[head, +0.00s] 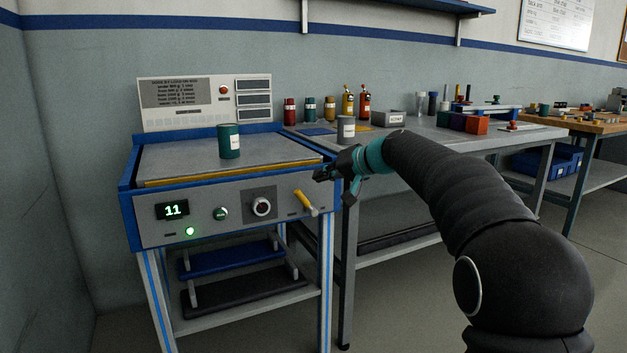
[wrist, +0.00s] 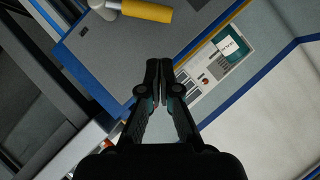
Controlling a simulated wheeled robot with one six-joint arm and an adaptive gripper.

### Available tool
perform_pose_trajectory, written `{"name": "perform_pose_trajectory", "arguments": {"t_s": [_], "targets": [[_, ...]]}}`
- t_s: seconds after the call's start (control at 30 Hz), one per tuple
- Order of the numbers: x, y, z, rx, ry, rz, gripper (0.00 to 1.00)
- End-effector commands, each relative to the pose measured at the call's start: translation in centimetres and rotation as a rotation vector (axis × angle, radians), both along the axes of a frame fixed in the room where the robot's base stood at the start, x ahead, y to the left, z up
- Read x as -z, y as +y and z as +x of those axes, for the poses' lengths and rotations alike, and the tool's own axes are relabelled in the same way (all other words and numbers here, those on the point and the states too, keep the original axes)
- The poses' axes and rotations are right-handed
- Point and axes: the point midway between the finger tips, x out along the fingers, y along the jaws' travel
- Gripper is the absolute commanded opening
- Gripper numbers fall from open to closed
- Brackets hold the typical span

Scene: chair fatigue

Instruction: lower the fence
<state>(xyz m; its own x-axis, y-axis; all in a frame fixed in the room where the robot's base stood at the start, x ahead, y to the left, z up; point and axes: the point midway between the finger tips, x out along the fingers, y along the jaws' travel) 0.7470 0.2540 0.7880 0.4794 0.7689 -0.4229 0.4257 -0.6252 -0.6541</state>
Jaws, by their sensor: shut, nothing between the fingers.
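A yellow bar (head: 235,171), which looks like the fence, runs along the front edge of the grey plate on the blue-framed machine.
A teal can (head: 229,141) stands on the plate. A grey can (head: 346,129) and several bottles stand on the bench behind my gripper.

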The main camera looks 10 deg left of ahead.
Motion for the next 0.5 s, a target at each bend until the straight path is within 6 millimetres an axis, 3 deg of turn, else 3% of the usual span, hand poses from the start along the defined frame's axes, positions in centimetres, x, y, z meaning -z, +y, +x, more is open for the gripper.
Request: {"name": "perform_pose_trajectory", "arguments": {"t_s": [0.2,0.5], "targets": [[-1.9,-3.9,-2.4,0.003,-0.002,0.0,0.0],[-3.5,-7.1,-4.3,0.002,0.0,-0.001,0.0]]}}
